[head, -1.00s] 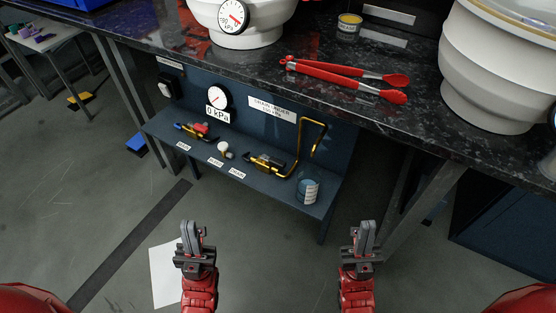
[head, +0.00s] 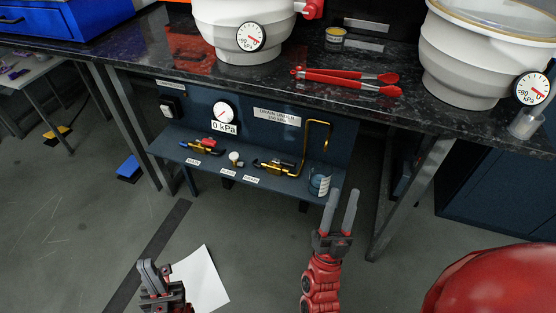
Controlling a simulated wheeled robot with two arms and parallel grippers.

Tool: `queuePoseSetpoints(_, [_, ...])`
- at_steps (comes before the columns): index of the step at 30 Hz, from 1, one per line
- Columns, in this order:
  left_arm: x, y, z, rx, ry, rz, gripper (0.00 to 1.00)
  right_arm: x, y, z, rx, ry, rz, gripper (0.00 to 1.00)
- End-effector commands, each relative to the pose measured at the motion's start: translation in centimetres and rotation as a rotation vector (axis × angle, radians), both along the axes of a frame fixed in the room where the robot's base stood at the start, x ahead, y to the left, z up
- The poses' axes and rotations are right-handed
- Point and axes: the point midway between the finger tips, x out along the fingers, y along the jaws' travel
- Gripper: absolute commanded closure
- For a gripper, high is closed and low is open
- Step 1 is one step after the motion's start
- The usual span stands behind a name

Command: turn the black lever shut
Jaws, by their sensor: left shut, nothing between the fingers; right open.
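The black lever (head: 276,166) appears as a dark bar on the brass valve on the low blue shelf, at the right end of the row of valves. A bent brass pipe (head: 329,138) rises from that valve. The lever is small here, and I cannot tell its exact angle. My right gripper (head: 343,208) is open and empty, below and to the right of the lever, apart from it. My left gripper (head: 147,268) is shut and empty, low at the left, well away from the shelf.
A clear cup (head: 320,183) with a label stands on the shelf's right end. A white knob (head: 236,158) and a red-and-blue valve (head: 203,145) sit left of the lever. The dark counter (head: 290,96) overhangs above, with red tongs (head: 345,82) on it.

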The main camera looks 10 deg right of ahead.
Motion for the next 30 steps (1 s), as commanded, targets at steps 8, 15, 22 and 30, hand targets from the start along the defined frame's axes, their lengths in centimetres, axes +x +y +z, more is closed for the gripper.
queuePoseSetpoints(8, [0.1,0.0,0.3,-0.005,0.003,0.0,1.0,3.0,-3.3,-4.0,0.281,0.184,0.042,0.5])
queuePoseSetpoints(15, [0.1,0.0,0.8,-0.011,0.008,-0.001,1.0,6.2,-3.5,-10.4,0.659,0.38,0.203,0.5])
queuePoseSetpoints(22, [0.3,0.0,1.3,-0.019,0.015,-0.001,1.0,8.7,2.3,-14.2,1.063,0.503,0.56,0.5])
queuePoseSetpoints(30, [0.3,0.0,1.4,-0.022,0.018,-0.002,1.0,9.6,6.3,-12.8,1.21,0.493,0.8,0.5])
